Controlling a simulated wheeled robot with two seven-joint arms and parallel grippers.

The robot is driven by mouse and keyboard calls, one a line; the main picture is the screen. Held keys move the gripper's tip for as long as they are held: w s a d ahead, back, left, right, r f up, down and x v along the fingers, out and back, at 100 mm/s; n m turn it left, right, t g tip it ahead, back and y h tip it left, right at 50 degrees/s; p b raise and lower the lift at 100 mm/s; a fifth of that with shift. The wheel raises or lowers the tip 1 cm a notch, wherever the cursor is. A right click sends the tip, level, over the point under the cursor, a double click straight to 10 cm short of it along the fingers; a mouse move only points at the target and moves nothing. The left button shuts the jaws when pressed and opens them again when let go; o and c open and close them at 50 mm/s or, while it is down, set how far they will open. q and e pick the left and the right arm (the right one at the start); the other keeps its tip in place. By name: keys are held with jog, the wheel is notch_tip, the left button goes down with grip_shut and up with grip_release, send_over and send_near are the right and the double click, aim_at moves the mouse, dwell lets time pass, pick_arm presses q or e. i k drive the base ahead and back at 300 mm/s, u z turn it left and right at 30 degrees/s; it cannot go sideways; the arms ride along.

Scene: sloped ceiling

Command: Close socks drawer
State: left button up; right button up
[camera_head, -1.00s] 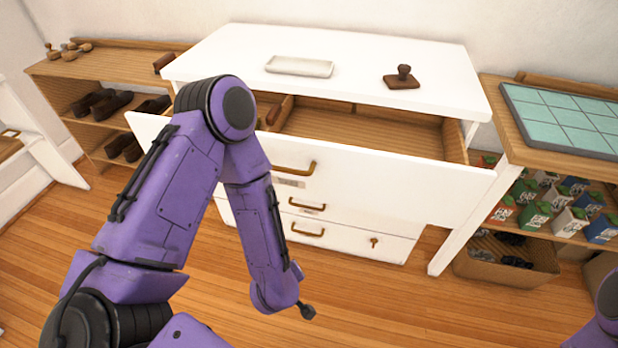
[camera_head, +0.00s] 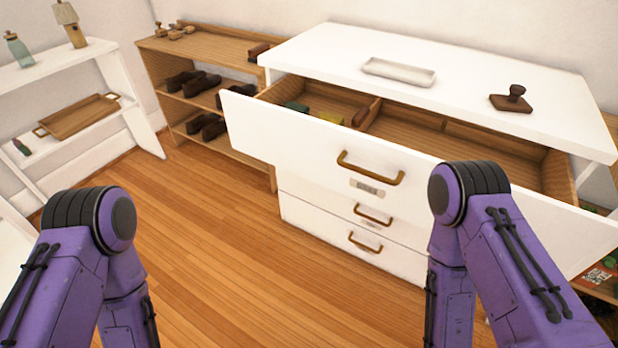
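The white dresser (camera_head: 455,72) stands at the right of the head view. Its wide top drawer (camera_head: 300,150) is pulled out, with a brass handle (camera_head: 370,168) and a small label plate on its front. Inside are wooden dividers, a green item (camera_head: 297,107), a yellow item (camera_head: 331,117) and a brown item (camera_head: 361,116). Two lower drawers with brass handles (camera_head: 373,214) show shut beneath it; their labels are too small to read. Both my purple arms reach down at the left and right, the right one in front of the drawer's right part. Neither gripper is in view.
A white tray (camera_head: 398,72) and a brown stamp-like object (camera_head: 511,99) sit on the dresser top. A wooden shoe shelf (camera_head: 215,45) stands left of the dresser, and a white shelf (camera_head: 60,60) further left. The wooden floor (camera_head: 215,230) between is clear.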

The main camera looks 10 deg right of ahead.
aim_at(388, 167)
jog(key=u, duration=1.15)
jog(key=i, duration=0.4)
jog(key=z, duration=2.3)
jog(key=i, duration=0.5)
jog(key=z, duration=0.1)
jog(key=k, duration=0.5)
jog(key=u, duration=0.9)
jog(key=i, duration=0.25)
jog(key=z, duration=0.35)
